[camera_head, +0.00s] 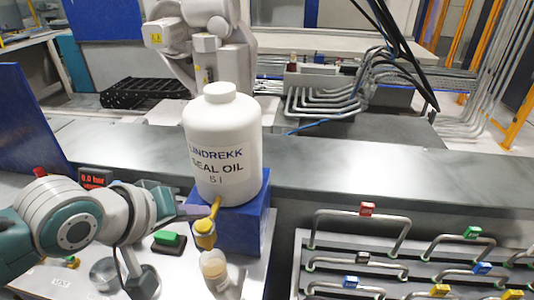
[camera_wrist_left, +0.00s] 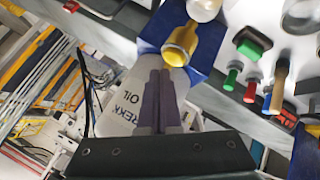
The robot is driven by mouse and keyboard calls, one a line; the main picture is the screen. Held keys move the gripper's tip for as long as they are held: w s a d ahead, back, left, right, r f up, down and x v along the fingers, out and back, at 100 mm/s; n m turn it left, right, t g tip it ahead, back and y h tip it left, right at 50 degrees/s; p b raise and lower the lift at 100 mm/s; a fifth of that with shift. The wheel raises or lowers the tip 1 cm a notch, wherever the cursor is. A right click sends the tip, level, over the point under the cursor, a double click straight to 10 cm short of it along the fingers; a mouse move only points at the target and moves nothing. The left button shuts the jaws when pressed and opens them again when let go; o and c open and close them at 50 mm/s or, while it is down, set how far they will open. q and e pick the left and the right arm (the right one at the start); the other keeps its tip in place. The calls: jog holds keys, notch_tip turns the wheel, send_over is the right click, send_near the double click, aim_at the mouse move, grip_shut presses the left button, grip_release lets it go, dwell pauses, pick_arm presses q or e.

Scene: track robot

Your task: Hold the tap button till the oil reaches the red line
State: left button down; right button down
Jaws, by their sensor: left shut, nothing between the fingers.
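A white oil can (camera_head: 224,150) marked "LINDREKK SEAL OIL 5 l" stands on a blue block (camera_head: 243,225). A yellow tap (camera_head: 206,232) comes out low at its front; it also shows in the left wrist view (camera_wrist_left: 180,45). Below the tap is a small pale vessel (camera_head: 215,268), seen partly at the top of the left wrist view (camera_wrist_left: 203,8). Its oil level and any red line cannot be made out. My left gripper (camera_head: 200,210) is shut and empty, its dark fingertips close beside the tap; contact cannot be told. My right gripper is not in view.
A green button on a black base (camera_head: 168,240) sits on the bench left of the tap. A red display (camera_head: 94,179) reads 0.0 bar. A rack of bent pipes with coloured tags (camera_head: 400,262) fills the right. The grey ledge (camera_head: 330,185) behind is mostly clear.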

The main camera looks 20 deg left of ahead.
aim_at(200, 231)
pick_arm(q)
jog(key=shift+f, duration=0.1)
jog(key=shift+f, duration=0.35)
jog(key=shift+f+b, duration=0.45)
dwell(0.5)
jog(key=shift+r, duration=0.15)
dwell(1.4)
jog(key=shift+r+p, duration=0.75)
jog(key=shift+p, duration=0.3)
notch_tip(200, 231, up, 5)
jog(key=p, duration=0.5)
jog(key=shift+r+p, duration=0.1)
jog(key=shift+p, duration=0.25)
